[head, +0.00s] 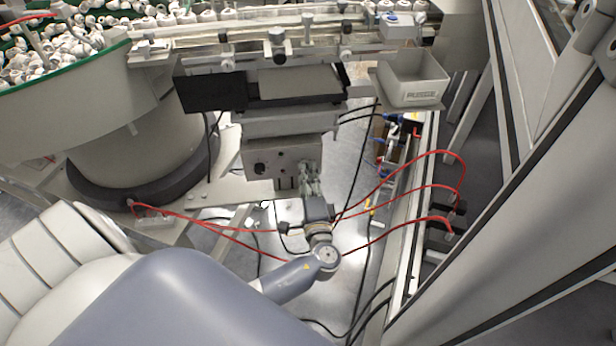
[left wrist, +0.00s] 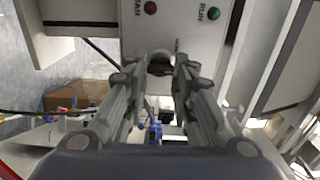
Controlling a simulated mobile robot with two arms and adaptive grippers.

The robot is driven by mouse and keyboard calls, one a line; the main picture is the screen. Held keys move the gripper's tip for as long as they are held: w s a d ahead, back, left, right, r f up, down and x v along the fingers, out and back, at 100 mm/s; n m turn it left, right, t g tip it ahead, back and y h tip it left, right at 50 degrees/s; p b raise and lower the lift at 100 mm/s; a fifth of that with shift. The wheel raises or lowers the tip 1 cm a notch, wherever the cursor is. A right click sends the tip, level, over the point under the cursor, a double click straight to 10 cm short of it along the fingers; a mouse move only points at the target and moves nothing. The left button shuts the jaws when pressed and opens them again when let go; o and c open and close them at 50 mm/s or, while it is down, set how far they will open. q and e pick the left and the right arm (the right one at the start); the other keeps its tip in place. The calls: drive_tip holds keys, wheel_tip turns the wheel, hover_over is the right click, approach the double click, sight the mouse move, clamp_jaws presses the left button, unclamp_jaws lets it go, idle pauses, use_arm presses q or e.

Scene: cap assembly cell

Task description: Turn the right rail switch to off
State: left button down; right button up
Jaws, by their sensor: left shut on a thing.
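The rail control box (head: 272,157) hangs under the rail, with a black knob (head: 258,168) on its left part. My left gripper (head: 309,172) is at the box's lower right. In the left wrist view the box's pale panel (left wrist: 178,22) shows a red lamp (left wrist: 150,7) and a green lamp (left wrist: 213,13). There my left gripper (left wrist: 161,60) has its fingertips on either side of a dark switch (left wrist: 160,69) and is shut on it. The fingers partly cover the switch, so its setting cannot be read. My right gripper is not in view.
A round feeder bowl (head: 75,100) with many white caps stands at the left. A grey bin (head: 412,85) hangs at the right end of the rail. Red hoses (head: 400,192) and black cables run beside my left arm. A frame post (head: 510,190) stands at right.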

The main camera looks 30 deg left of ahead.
use_arm(q)
drive_tip(key=c, duration=1.3)
unclamp_jaws()
drive_tip(key=v, duration=1.2)
